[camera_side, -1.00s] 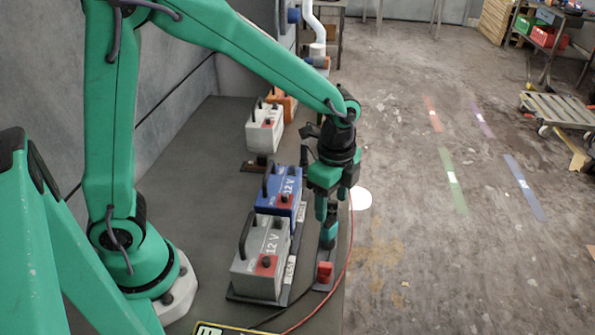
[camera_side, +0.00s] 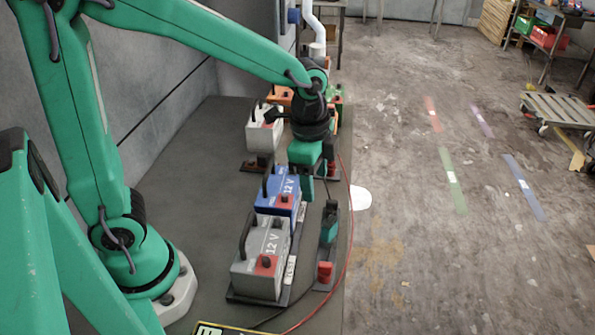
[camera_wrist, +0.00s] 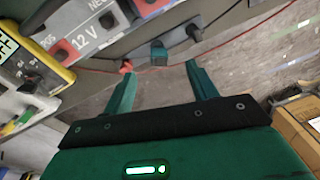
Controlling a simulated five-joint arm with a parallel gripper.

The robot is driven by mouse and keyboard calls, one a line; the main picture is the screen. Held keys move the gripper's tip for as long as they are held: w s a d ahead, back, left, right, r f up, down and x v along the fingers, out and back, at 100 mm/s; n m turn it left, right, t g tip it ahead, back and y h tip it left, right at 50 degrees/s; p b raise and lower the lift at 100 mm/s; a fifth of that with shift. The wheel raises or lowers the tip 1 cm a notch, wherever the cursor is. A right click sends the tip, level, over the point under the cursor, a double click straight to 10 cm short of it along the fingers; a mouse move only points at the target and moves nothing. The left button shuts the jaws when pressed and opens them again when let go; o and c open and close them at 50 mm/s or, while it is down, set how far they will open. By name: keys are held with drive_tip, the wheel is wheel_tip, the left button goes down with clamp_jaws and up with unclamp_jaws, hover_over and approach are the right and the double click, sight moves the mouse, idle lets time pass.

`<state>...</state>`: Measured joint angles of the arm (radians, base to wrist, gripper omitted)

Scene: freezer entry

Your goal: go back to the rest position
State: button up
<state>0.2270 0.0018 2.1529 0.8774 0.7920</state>
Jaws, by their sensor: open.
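My gripper (camera_side: 308,197) is open and empty. In the side view it hangs above the bench, beside the blue battery's right edge, and overlaps part of that battery. In the wrist view its two green fingers (camera_wrist: 160,68) are spread with nothing between them. A teal-and-black tool with a red end (camera_side: 328,240) stands on a dark narrow strip right of the batteries, apart from my gripper. A teal piece (camera_wrist: 158,54) and a small red piece (camera_wrist: 126,66) show beyond the fingers in the wrist view.
A grey 12 V battery (camera_side: 258,260) and a blue 12 V battery (camera_side: 270,197) stand on the bench. A white battery (camera_side: 260,134) and an orange one (camera_side: 284,96) stand behind. A red cable (camera_side: 350,215) runs along the bench's right edge.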

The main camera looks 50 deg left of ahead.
drive_tip(key=s+a+r+n+t, duration=0.4)
drive_tip(key=s+a+r+n, duration=0.4)
drive_tip(key=s+n, duration=0.3)
drive_tip(key=shift+s+n, duration=0.3)
drive_tip(key=shift+s, duration=0.1)
drive_tip(key=shift+r, duration=0.1)
drive_tip(key=o, duration=0.9)
drive_tip(key=shift+w+d+r, duration=0.1)
drive_tip(key=shift+w+d, duration=0.05)
drive_tip(key=shift+d, duration=0.05)
drive_tip(key=w+d+n+g, duration=0.1)
drive_tip(key=w+d+n, duration=0.1)
drive_tip(key=d, duration=0.3)
drive_tip(key=w+d+n+g, duration=0.2)
drive_tip(key=w+d+n, duration=0.1)
drive_tip(key=d, duration=0.3)
drive_tip(key=w+d+r+n+g, duration=0.1)
drive_tip(key=w+d+n+g, duration=0.1)
drive_tip(key=d+n, duration=0.2)
drive_tip(key=shift+w+d, duration=0.25)
drive_tip(key=shift+d, duration=0.7)
